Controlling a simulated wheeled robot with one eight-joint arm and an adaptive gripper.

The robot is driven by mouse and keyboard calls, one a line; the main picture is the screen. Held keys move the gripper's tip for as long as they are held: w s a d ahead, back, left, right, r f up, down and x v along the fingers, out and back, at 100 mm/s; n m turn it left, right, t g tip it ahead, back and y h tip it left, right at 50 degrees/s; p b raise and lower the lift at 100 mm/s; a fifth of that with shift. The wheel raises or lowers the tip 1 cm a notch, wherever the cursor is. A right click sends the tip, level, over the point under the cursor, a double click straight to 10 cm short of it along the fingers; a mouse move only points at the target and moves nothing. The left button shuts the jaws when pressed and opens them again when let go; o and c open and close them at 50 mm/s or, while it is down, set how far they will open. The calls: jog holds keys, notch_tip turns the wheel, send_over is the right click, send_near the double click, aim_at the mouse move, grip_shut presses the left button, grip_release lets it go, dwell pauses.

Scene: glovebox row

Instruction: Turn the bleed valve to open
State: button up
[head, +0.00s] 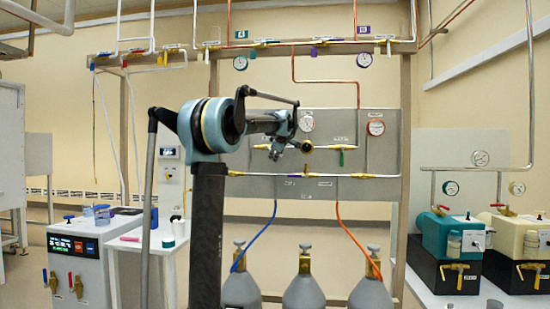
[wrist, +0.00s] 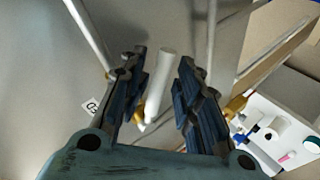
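My gripper (head: 279,150) is in front of the left half of the grey gas panel (head: 378,158). In the wrist view my gripper (wrist: 161,62) is open, with its two dark ribbed fingers apart. A pale, rod-like handle (wrist: 157,85) shows between the fingers, with visible gaps on both sides. I cannot tell for sure whether this handle is the bleed valve, as the panel labels are too small to read. In the head view my gripper hides this part of the panel. A green-handled valve (head: 341,158) hangs right of it.
Two gauges (head: 376,128) and a lower pipe (head: 350,176) are on the panel. Several gas cylinders (head: 304,292) with blue and orange hoses stand below. Teal (head: 455,240) and cream units stand at right; a white side table (head: 150,245) is at left.

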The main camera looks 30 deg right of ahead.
jog(key=v, duration=0.7)
jog(key=shift+s+r, duration=0.2)
jog(key=shift+s, duration=0.15)
jog(key=shift+a, duration=0.15)
jog(key=shift+c, duration=0.3)
